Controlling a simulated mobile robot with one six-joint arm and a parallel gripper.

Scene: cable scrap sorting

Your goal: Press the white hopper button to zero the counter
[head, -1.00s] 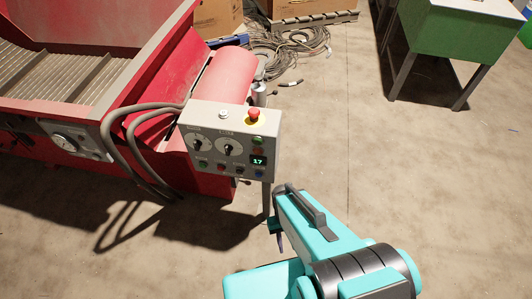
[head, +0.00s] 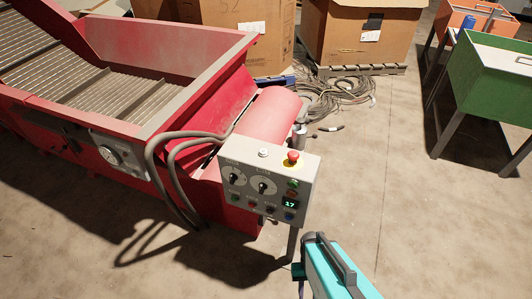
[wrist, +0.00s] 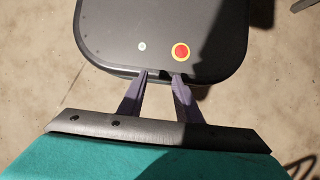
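The white button (head: 263,153) sits on the top face of a grey control box, left of a red mushroom button (head: 292,158) on a yellow ring. The counter display (head: 289,204) on the front face reads 17 in green. In the wrist view the white button (wrist: 142,46) and the red button (wrist: 181,51) lie beyond the fingertips. My gripper (wrist: 162,74) is open and empty, with a gap between its fingers. The left fingertip is nearly in line with the white button and the right one with the red button. I see no contact with either.
The control box (head: 228,207) also carries two dials and several coloured buttons, and stands on a post. Thick hoses (head: 158,172) curve beside it from the red hopper machine (head: 170,108). Cardboard boxes (head: 365,35) and cable coils (head: 335,95) lie behind.

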